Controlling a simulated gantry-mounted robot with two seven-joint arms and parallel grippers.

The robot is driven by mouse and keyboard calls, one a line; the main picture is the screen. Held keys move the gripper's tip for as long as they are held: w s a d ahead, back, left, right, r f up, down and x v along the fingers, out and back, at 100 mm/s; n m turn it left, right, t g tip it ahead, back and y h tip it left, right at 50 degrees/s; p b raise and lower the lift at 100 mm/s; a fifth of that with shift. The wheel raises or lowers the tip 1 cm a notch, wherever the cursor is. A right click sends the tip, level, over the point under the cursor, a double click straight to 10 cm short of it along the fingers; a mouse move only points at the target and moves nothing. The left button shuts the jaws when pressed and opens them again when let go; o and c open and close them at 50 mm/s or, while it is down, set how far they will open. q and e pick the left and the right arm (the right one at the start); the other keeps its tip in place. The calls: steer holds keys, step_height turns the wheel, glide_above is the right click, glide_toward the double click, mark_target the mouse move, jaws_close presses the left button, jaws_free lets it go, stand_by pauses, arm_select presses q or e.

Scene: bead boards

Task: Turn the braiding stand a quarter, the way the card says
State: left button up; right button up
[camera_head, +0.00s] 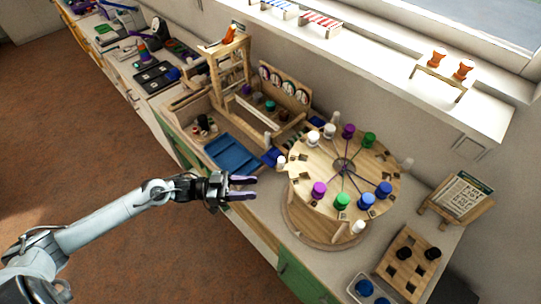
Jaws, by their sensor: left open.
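The braiding stand is a round wooden disc (325,165) on a drum-like base (305,222), on the right part of the counter. Purple, green, blue and white bobbins sit around its top, with threads running to a dark centre hole. My left gripper (256,188) is open and empty, with purple fingertips just left of the disc's rim and apart from it. A printed card (463,195) leans on a wooden holder to the right of the stand; its text is too small to read. My right gripper is not in view.
A wooden rack (409,264) with dark pegs and a tray of blue cups (364,287) stand at the front right. A blue tray (233,153) and a wooden frame (230,65) stand left of the disc. A windowsill runs behind.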

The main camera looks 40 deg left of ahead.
arm_select(q)
steer(key=m+p, duration=0.2)
glide_toward(281, 162)
steer(key=a+f, duration=0.1)
steer(key=shift+g, duration=0.4)
steer(key=x, duration=1.1)
steer(key=shift+w+a, duration=0.2)
steer(key=shift+a, duration=0.05)
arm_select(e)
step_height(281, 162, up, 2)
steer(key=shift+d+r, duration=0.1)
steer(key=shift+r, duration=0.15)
arm_select(q)
steer(key=shift+c, duration=0.2)
jaws_close()
